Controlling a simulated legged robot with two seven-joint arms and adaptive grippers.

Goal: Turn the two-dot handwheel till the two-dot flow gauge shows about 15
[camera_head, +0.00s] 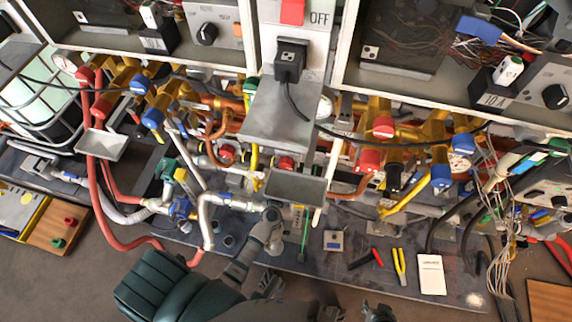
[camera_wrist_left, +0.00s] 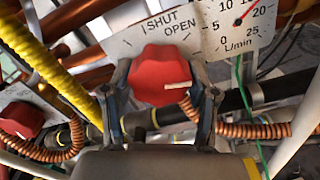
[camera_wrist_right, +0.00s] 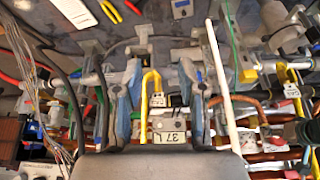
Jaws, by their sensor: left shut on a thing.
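The red handwheel (camera_wrist_left: 162,72) sits between the fingers of my left gripper (camera_wrist_left: 162,88) in the left wrist view; the gripper is shut on it. A pale stripe marks the wheel, and a plate behind reads SHUT and OPEN. No dot marks are readable. Right of it, the L/min gauge (camera_wrist_left: 238,28) has its red needle pointing up-right, on the side toward 20; the frame edge cuts off its top, so the exact value is unclear. In the head view, my left gripper (camera_head: 268,228) covers the wheel. My right gripper (camera_wrist_right: 161,75) is open and empty in the right wrist view.
Another red handwheel (camera_wrist_left: 20,118) is at the left. A yellow hose (camera_wrist_left: 50,65), coiled copper lines and a green strip (camera_wrist_left: 243,100) lie close by. In the head view, a metal tray (camera_head: 295,187) overhangs the gripper; pliers (camera_head: 399,266) lie on the mat (camera_head: 350,283).

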